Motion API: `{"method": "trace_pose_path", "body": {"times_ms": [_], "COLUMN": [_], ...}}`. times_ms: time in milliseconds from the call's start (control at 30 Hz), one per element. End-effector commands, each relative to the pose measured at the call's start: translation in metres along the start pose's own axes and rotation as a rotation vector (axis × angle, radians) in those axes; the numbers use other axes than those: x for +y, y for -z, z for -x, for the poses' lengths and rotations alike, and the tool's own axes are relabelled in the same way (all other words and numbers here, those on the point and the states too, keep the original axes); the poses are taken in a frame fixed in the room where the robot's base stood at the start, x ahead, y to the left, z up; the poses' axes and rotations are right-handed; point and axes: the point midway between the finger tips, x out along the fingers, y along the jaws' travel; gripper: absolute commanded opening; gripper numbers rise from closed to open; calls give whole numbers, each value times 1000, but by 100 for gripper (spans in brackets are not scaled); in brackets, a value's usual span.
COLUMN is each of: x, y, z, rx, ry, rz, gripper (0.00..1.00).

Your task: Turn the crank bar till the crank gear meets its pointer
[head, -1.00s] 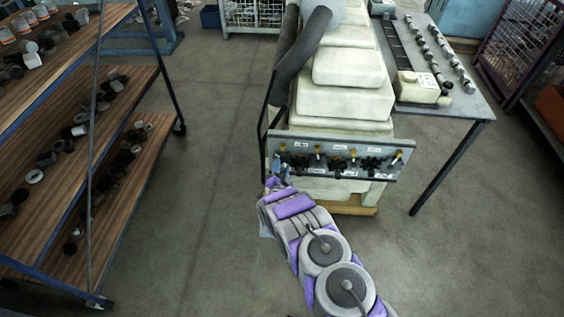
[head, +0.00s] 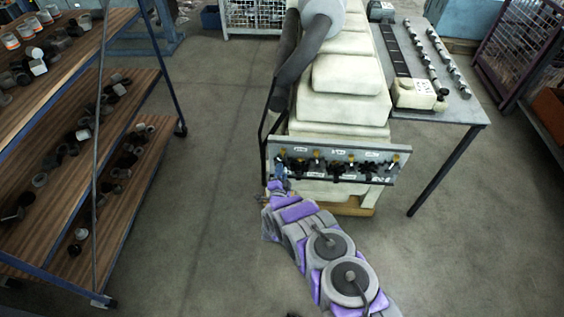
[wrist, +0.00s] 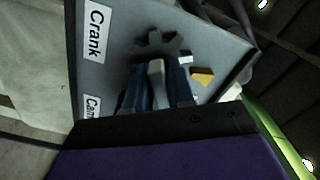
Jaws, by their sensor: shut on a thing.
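The dark crank gear (wrist: 163,46) sits on the grey plate beside the "Crank" label (wrist: 96,32) in the wrist view. Its yellow pointer (wrist: 203,77) lies to the lower right of the gear, close to the teeth. I cannot tell exactly how a tooth lines up with it. My gripper (wrist: 155,82) is shut on the pale grey crank bar (wrist: 156,70), in front of the gear. The fingers hide the gear's lower part. In the head view my gripper (head: 279,173) is at the left end of the gear plate (head: 345,150), mostly hiding the bar.
Several other dark gears and yellow pointers (head: 351,156) sit along the plate. The pale engine block (head: 345,105) stands behind it. A parts table (head: 445,112) is at right, a wooden shelf rack (head: 130,170) at left. The floor between the rack and engine is clear.

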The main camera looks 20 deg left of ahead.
Motion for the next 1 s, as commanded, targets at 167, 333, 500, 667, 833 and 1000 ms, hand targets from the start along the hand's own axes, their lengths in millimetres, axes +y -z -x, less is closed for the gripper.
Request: {"method": "trace_pose_path", "body": {"times_ms": [167,333,500,667,833,1000], "x": [2,2,1,4,3,3], "y": [1,2,4,2,1,1], "z": [0,0,1,0,1,1], "rx": [3,4,4,4,4,4], "ry": [-3,-3,-7,-7,-5,-6], "rz": [-21,-21,-99,-233,-286,-284], "gripper": [0,0,0,0,0,0]}}
